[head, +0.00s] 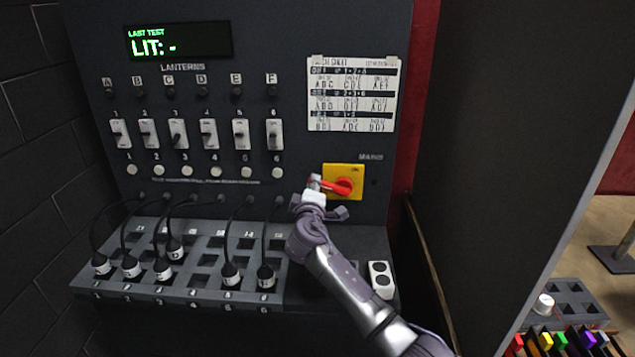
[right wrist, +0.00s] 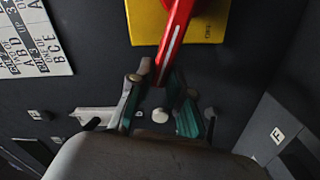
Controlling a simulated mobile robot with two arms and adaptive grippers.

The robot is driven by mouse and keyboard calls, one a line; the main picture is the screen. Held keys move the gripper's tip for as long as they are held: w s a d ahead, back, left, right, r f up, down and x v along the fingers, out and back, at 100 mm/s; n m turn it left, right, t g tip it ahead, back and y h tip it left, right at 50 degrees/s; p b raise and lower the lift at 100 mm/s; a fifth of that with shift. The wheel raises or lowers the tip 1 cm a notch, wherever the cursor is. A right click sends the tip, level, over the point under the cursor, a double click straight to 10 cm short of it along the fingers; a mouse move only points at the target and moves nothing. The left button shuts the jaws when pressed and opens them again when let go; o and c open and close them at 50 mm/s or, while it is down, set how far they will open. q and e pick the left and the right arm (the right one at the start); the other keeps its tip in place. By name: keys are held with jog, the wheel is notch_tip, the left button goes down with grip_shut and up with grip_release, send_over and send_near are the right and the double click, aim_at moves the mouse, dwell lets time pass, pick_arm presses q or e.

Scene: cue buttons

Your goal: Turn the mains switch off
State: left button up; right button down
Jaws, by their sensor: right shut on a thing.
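The mains switch is a red rotary handle (head: 343,187) on a yellow plate (head: 354,171), at the lower right of the dark panel under the "MAINS" label. The handle lies nearly sideways, its free end to the left. My right gripper (head: 314,186) is at that end. In the right wrist view the red handle (right wrist: 176,35) comes down from the yellow plate (right wrist: 212,24) between the fingertips of my right gripper (right wrist: 155,82), which is shut on it. The fingers partly hide the handle's tip. My left gripper is in neither view.
The panel (head: 270,30) has a display (head: 178,41) reading "LIT: -", a row of white switches and a printed sheet (head: 352,95). Below, several black plugs with cables stand on a socket ledge (head: 215,245). A dark partition (head: 510,110) stands at the right.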

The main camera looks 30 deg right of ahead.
jog(key=shift+w+a+f+n, duration=0.1)
jog(key=shift+a+f+n, duration=0.05)
jog(key=shift+f+n, duration=0.7)
jog(key=shift+a+f+n, duration=0.1)
jog(key=shift+f+n, duration=0.45)
jog(key=shift+n, duration=0.6)
jog(key=c, duration=1.1)
grip_release()
jog(key=v, duration=1.2)
